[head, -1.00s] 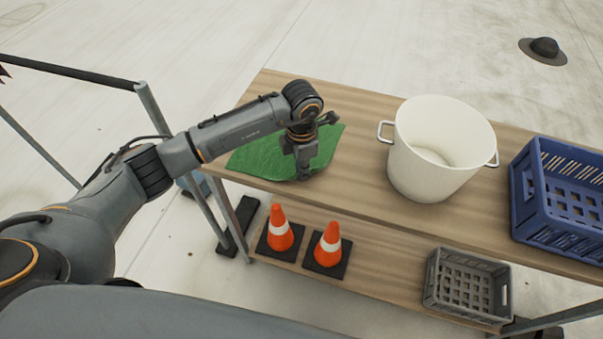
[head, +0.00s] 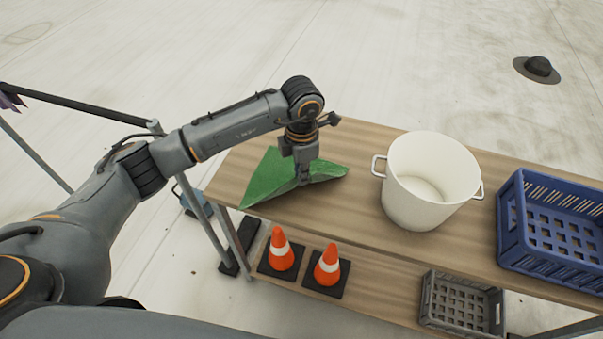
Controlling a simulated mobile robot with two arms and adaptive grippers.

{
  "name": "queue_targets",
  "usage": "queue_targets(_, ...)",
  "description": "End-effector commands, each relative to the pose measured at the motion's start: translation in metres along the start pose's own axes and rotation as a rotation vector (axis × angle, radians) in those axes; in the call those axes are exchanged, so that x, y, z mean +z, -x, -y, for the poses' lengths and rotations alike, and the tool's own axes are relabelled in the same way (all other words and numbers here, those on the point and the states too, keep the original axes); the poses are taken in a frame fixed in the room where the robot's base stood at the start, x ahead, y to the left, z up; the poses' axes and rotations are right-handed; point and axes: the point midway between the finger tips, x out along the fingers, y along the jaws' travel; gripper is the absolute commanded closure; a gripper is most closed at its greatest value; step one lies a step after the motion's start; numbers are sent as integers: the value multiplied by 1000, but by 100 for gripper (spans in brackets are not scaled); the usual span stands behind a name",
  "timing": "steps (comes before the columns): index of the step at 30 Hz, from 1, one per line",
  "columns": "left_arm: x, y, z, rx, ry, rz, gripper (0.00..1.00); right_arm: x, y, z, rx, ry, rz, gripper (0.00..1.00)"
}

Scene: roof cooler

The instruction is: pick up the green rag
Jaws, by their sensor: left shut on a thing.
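The green rag (head: 270,180) is at the left part of the wooden top shelf (head: 345,215). It is bunched and raised into folds around my left gripper, with a corner pointing to the front left and another to the right. My left gripper (head: 304,181) points down and is shut on the rag near its middle. The fingertips are partly hidden by the rag's folds. I cannot tell whether the rag's lower edges still touch the shelf. My right gripper is not in view.
A white pot (head: 428,180) with two handles stands right of the rag. A blue crate (head: 553,232) is at the far right. Two orange cones (head: 281,250) and a grey crate (head: 461,303) are on the lower shelf. The shelf top between rag and pot is clear.

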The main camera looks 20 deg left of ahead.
Motion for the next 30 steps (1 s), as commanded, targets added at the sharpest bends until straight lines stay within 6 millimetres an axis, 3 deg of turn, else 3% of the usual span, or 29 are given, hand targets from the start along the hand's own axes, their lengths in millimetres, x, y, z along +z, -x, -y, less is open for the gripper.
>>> queue_targets(10,1,77,-1,4,-1,3,100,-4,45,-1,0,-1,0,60)
queue_targets(17,0,103,0,3,-1,3,100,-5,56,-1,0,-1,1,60)
queue_targets(24,0,162,-1,4,0,3,100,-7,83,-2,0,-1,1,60)
queue_targets(30,0,181,0,2,0,1,100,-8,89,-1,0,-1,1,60)
